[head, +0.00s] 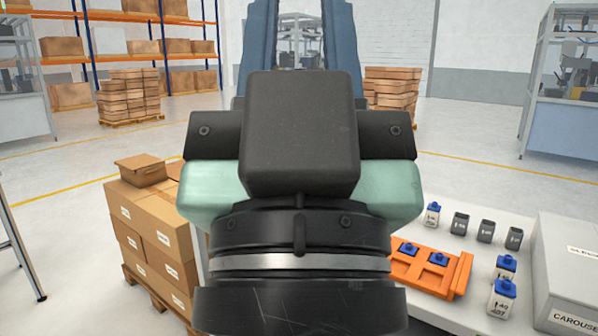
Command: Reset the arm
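My gripper (300,22) is raised in the middle of the head view and points away from me. Its two blue-grey fingers stand apart at the top edge, with the background showing between them. The fingertips run up to or past the frame edge, and I see nothing held between them. The dark block, green housing and round black wrist below are mine and hide the middle of the scene.
At the lower right, a white table (524,232) bears an orange holder (462,273), several small blue-capped or dark containers and a grey carousel box (568,290). Stacked cartons (150,235) stand at the lower left. Shelves and pallets stand behind, with open floor between.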

